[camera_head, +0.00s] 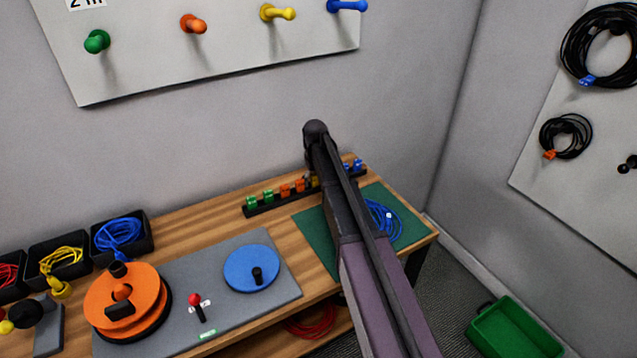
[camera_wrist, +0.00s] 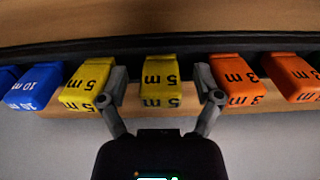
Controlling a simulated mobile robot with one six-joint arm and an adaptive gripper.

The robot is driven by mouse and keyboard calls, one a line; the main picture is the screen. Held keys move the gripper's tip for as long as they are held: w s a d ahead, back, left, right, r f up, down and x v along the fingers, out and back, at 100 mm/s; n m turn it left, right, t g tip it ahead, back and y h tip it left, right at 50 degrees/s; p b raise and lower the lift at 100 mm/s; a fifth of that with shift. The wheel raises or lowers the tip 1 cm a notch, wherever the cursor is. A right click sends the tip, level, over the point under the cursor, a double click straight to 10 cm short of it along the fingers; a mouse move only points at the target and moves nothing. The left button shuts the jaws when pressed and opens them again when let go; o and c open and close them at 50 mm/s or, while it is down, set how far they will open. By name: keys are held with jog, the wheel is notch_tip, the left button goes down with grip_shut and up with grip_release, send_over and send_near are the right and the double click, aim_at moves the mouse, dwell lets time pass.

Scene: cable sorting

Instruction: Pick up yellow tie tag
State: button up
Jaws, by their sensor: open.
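Two yellow tie tags marked "5 m" stand in a black rack. One yellow tag (camera_wrist: 160,90) is between the two fingers of my gripper (camera_wrist: 162,82), with a gap to the finger on each side. The other yellow tag (camera_wrist: 88,86) is just left of the left finger. My gripper is open and holds nothing. In the head view, my arm hides most of the gripper, and only a sliver of yellow tag (camera_head: 315,182) shows beside it.
Orange "3 m" tags (camera_wrist: 238,82) are close right of the right finger, and blue "10 m" tags (camera_wrist: 38,86) are at the left. The rack (camera_head: 262,209) stands along the bench's back edge. A green mat (camera_head: 316,234) with a coiled blue cable (camera_head: 385,222) lies in front.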

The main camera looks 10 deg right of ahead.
dwell(0.4)
jog(key=c, duration=0.8)
jog(key=shift+c, duration=0.2)
jog(key=shift+r, duration=0.2)
notch_tip(320, 180, up, 3)
jog(key=p, duration=0.3)
jog(key=shift+f, duration=0.15)
jog(key=s, duration=0.5)
jog(key=s+d+r+p, duration=0.1)
jog(key=s, duration=0.4)
jog(key=s+d+r+p, duration=0.1)
jog(key=s, duration=0.4)
jog(key=shift+s+d, duration=0.15)
jog(key=shift+s, duration=0.3)
jog(key=shift+d, duration=0.1)
